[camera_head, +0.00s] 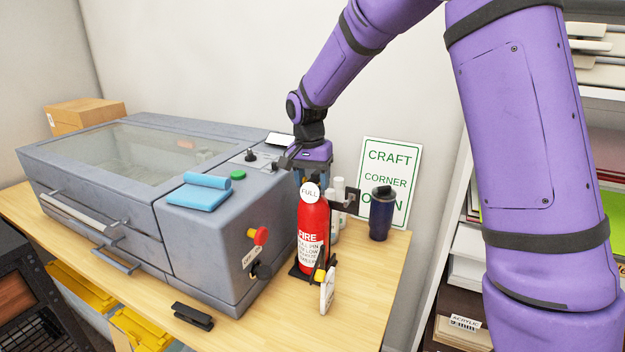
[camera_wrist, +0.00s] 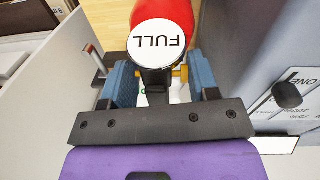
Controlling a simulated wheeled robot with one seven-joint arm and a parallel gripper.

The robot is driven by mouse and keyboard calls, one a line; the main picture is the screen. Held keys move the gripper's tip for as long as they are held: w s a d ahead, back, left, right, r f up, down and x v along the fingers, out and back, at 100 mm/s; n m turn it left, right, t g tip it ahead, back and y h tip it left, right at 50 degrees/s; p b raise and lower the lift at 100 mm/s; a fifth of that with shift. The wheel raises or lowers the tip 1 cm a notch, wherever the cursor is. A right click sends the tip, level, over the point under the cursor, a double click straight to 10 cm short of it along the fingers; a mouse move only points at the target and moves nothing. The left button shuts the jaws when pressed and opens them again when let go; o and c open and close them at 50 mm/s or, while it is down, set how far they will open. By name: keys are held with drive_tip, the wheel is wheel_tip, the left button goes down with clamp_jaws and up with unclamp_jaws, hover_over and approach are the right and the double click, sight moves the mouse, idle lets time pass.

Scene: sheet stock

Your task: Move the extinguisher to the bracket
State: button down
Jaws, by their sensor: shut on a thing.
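The red fire extinguisher (camera_head: 313,238) stands upright at the front of the bench, right of the grey machine. A round white FULL disc tops it and also shows in the wrist view (camera_wrist: 161,42). My gripper (camera_head: 313,172) reaches it from behind. Its blue fingers (camera_wrist: 160,85) are shut on the black neck just below the disc. A black bracket-like base (camera_head: 300,273) with a yellow part shows at the extinguisher's foot; I cannot tell whether the bottle is seated in it. A black plate (camera_head: 351,198) shows right of the bottle.
The grey machine (camera_head: 215,250) with knobs and a blue cloth (camera_head: 201,194) stands close on the left. White bottles, a dark tumbler (camera_head: 382,213) and a sign (camera_head: 388,170) stand behind right. A small white tag (camera_head: 328,290) and a black clip (camera_head: 193,316) are in front.

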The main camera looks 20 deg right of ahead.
idle(0.3)
drive_tip(key=shift+c, duration=1.4)
unclamp_jaws()
drive_tip(key=shift+o, duration=1.4)
drive_tip(key=shift+f, duration=0.15)
drive_tip(key=shift+w+a+r, duration=0.1)
drive_tip(key=shift+a+r, duration=0.05)
drive_tip(key=shift+r, duration=1.95)
drive_tip(key=shift+a+r, duration=0.1)
drive_tip(key=shift+r, duration=2.3)
